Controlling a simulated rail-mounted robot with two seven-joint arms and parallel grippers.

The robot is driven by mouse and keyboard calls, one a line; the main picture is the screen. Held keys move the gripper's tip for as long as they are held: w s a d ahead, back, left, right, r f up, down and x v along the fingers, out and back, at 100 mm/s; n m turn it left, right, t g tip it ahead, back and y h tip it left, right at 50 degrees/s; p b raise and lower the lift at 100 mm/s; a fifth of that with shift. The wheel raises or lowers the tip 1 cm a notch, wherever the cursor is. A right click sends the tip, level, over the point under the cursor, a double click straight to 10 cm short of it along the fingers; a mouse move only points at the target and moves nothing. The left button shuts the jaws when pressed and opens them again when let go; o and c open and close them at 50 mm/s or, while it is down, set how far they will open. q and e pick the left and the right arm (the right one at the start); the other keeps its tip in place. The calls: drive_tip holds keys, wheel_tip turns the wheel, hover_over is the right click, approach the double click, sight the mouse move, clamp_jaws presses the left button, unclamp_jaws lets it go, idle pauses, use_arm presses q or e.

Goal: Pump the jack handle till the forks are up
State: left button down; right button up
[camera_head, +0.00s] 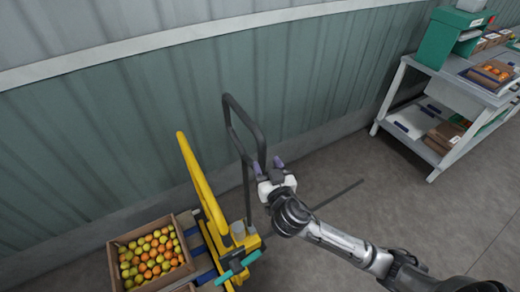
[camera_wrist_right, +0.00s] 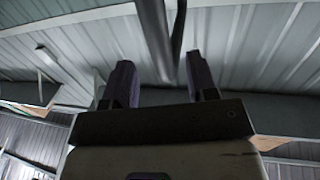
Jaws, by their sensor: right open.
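The yellow pallet jack (camera_head: 247,244) stands at the lower left in the head view, by the wall. Its black looped handle (camera_head: 232,122) rises upright above it. My right gripper (camera_head: 268,164) is open at the right side bar of the loop. In the right wrist view the open fingers (camera_wrist_right: 158,76) point up, and a dark bar (camera_wrist_right: 155,30) runs in line with the gap between them. I cannot tell whether the bar lies between the fingers or just past them. The forks are mostly hidden under the load. My left gripper is not in view.
The green corrugated wall (camera_head: 130,120) is close behind. A grey shelf table (camera_head: 458,87) with boxes stands at upper right.

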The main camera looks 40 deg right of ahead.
sight(260, 150)
drive_tip(key=shift+x, duration=3.35)
clamp_jaws()
